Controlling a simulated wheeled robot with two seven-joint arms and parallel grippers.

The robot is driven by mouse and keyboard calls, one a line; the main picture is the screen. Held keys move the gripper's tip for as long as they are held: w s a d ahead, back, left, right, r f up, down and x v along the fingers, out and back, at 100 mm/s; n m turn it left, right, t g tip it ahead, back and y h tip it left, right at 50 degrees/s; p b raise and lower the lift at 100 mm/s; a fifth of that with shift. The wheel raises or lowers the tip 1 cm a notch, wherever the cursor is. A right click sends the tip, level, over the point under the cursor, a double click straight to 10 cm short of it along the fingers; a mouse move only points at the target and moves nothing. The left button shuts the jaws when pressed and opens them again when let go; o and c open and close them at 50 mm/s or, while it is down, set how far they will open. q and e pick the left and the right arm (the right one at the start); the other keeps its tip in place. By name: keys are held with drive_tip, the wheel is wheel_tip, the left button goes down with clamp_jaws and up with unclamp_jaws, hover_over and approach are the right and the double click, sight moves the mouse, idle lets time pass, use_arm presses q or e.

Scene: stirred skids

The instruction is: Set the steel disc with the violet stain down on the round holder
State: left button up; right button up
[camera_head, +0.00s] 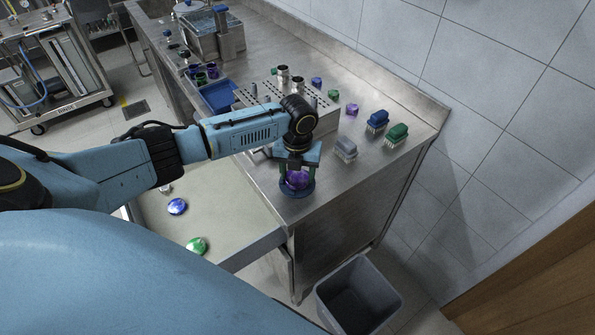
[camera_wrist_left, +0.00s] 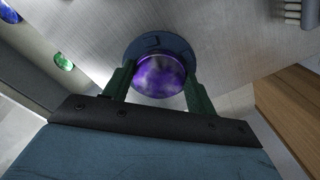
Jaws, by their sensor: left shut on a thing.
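The steel disc with the violet stain (camera_head: 297,180) is between the fingers of my left gripper (camera_head: 297,172), which is shut on it. In the left wrist view the disc (camera_wrist_left: 160,76) shows its mottled violet face between the two green fingers (camera_wrist_left: 160,90). The round holder (camera_head: 296,191) is a dark blue ring on the steel counter near its front corner. In the left wrist view the holder (camera_wrist_left: 148,43) shows behind and around the far side of the disc. The disc overlaps the holder in both views; I cannot tell whether they touch. My right gripper is not in view.
An open drawer (camera_head: 213,225) below the counter holds a blue-stained disc (camera_head: 177,206) and a green-stained disc (camera_head: 196,245). Brushes (camera_head: 377,121) and a perforated steel block (camera_head: 318,107) stand further back. A grey bin (camera_head: 358,297) stands on the floor by the counter's end.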

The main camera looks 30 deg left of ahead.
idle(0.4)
use_arm(q)
drive_tip(key=o, duration=1.2)
drive_tip(key=shift+o, duration=0.4)
drive_tip(key=o, duration=0.3)
drive_tip(key=shift+r+p, duration=3.5)
drive_tip(key=shift+p, duration=0.05)
